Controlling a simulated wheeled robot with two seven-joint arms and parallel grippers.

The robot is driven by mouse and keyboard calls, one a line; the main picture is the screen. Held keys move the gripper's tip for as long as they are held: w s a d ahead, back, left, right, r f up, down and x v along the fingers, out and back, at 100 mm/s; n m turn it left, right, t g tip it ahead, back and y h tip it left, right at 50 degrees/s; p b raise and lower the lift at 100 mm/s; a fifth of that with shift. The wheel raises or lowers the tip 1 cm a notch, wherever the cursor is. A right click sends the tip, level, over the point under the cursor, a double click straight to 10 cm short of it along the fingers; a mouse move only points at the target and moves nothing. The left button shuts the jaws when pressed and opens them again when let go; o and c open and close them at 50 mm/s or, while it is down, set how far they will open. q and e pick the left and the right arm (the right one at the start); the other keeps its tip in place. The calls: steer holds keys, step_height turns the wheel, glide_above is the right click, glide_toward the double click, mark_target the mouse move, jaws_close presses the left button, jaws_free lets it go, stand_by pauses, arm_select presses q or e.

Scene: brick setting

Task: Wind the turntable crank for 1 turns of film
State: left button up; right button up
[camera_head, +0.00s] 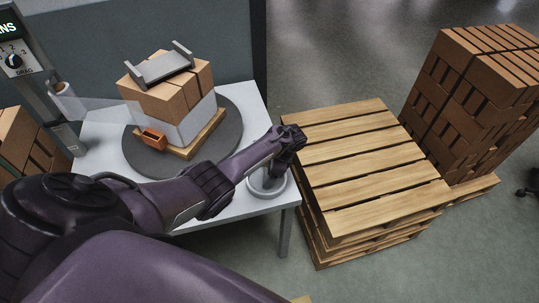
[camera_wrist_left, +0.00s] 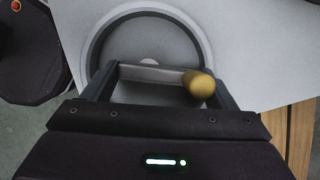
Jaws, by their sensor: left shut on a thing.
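The turntable (camera_head: 229,143) is a dark round disc on a white table. It carries a small pallet (camera_head: 203,139) with a stack of light brown bricks (camera_head: 166,101), its lower part wrapped in translucent film (camera_head: 199,119). The crank's round grey base (camera_head: 267,188) sits at the table's near right corner, partly under my left arm. My left gripper (camera_head: 294,137) is over that corner, shut on the crank handle. In the left wrist view, the yellow knob (camera_wrist_left: 200,83) shows between the fingers, over the ringed base (camera_wrist_left: 150,22). My right gripper is not in view.
A film roll (camera_head: 57,88) on a grey post stands left of the turntable, with film stretched to the stack. Stacked wooden pallets (camera_head: 355,152) stand close right; bricks (camera_head: 466,100) stand beyond.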

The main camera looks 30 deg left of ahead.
arm_select(q)
steer(key=n, duration=0.2)
steer(key=n+g+h+b, duration=0.1)
steer(key=n, duration=0.1)
steer(key=n+h, duration=0.1)
steer(key=n, duration=0.1)
steer(key=shift+s+a+f+n+g+b, duration=0.1)
steer(key=shift+s+a+n+g+b, duration=0.1)
steer(key=shift+a+n+g+b, duration=0.15)
steer(key=n, duration=0.1)
steer(key=n+h, duration=0.1)
steer(key=n, duration=0.2)
steer(key=shift+s+a+n+g+h, duration=0.25)
steer(key=shift+h, duration=0.15)
steer(key=n, duration=0.1)
steer(key=n+h, duration=0.1)
steer(key=n, duration=0.2)
steer(key=shift+s+h, duration=0.25)
steer(key=shift+h, duration=0.05)
steer(key=n, duration=0.2)
steer(key=n+t+h+p, duration=0.1)
steer(key=n, duration=0.1)
steer(key=n+h+p, duration=0.1)
steer(key=n, duration=0.1)
steer(key=shift+s+t, duration=0.3)
steer(key=shift+s, duration=0.05)
steer(key=shift+n, duration=0.3)
steer(key=o, duration=0.9)
steer(key=shift+o, duration=0.2)
steer(key=shift+r, duration=0.2)
